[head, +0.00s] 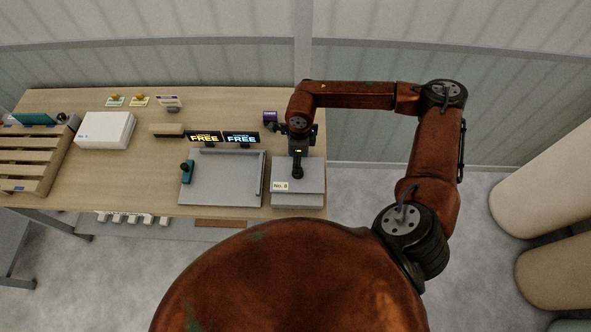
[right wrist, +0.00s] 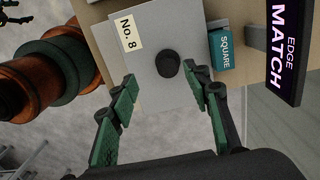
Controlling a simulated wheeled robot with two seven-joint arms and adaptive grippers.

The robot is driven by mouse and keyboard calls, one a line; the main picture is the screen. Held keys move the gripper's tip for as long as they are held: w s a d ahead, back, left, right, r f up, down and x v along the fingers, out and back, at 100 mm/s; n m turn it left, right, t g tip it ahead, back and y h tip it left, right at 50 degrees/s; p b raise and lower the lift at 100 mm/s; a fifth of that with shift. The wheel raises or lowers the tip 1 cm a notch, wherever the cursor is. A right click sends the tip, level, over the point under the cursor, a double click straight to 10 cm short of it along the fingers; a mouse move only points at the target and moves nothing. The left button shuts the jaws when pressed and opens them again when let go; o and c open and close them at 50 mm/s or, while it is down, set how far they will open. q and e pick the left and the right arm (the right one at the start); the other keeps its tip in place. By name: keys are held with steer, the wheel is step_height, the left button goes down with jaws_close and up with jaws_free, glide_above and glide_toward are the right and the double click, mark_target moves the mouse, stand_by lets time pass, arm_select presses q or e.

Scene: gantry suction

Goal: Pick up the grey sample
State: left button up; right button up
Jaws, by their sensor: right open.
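A grey block (head: 310,185) with a "No. 8" label lies at the right end of the table. In the right wrist view the grey block (right wrist: 150,30) fills the middle, with a dark round knob (right wrist: 168,64) on its top. My right gripper (head: 297,174) is over this block, pointing down. In the right wrist view the green fingers of the right gripper (right wrist: 163,85) are spread, one on each side of the knob, with gaps visible. Height above the block is hard to judge.
Left of the block is a grey tray (head: 222,196) with a teal piece (head: 187,172). A white box (head: 105,130) and a slatted rack (head: 30,165) are farther left. A teal "SQUARE" piece (right wrist: 222,48) and a "MATCH" sign (right wrist: 287,50) are close by.

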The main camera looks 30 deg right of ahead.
steer(key=shift+w+d+f+h, duration=0.15)
steer(key=shift+d+h, duration=0.15)
steer(key=shift+d, duration=0.5)
steer(key=shift+f, duration=0.3)
steer(key=shift+w+f+p, duration=0.1)
steer(key=shift+f+p, duration=0.3)
steer(key=shift+f, duration=0.45)
steer(key=f, duration=0.1)
steer(key=f+p, duration=0.1)
steer(key=f, duration=0.2)
steer(key=shift+a+f, duration=0.15)
steer(key=shift+a, duration=0.2)
steer(key=shift+f, duration=0.35)
steer(key=shift+c, duration=0.3)
jaws_close()
